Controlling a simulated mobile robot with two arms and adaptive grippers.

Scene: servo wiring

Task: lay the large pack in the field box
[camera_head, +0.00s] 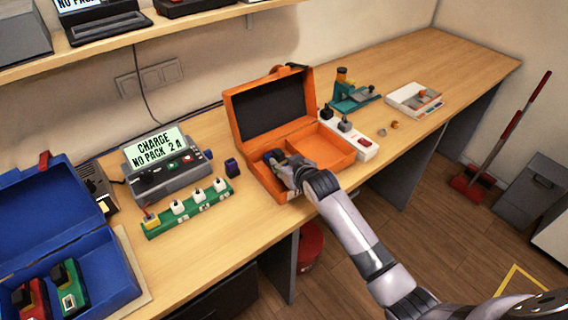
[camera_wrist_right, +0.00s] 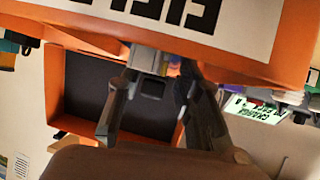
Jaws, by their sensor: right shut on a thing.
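The orange field box (camera_head: 272,184) stands open on the bench, its dark-lined lid (camera_head: 268,105) tilted back. Its right compartment (camera_head: 325,143) looks empty. My right gripper (camera_head: 284,166) is at the left compartment, low inside the box walls. It is shut on a dark grey thing (camera_head: 271,156), which seems to be the large pack but is mostly hidden by the fingers. In the right wrist view, my right gripper (camera_wrist_right: 158,105) shows close to the orange wall with its white label (camera_wrist_right: 225,22). My left gripper is out of view.
A charger with a lit display (camera_head: 157,146) and a green strip of several small posts (camera_head: 190,212) stand left of the box. A blue case (camera_head: 100,282) holds red and green packs. A white switched strip (camera_head: 362,146) and white tray (camera_head: 405,105) stand right.

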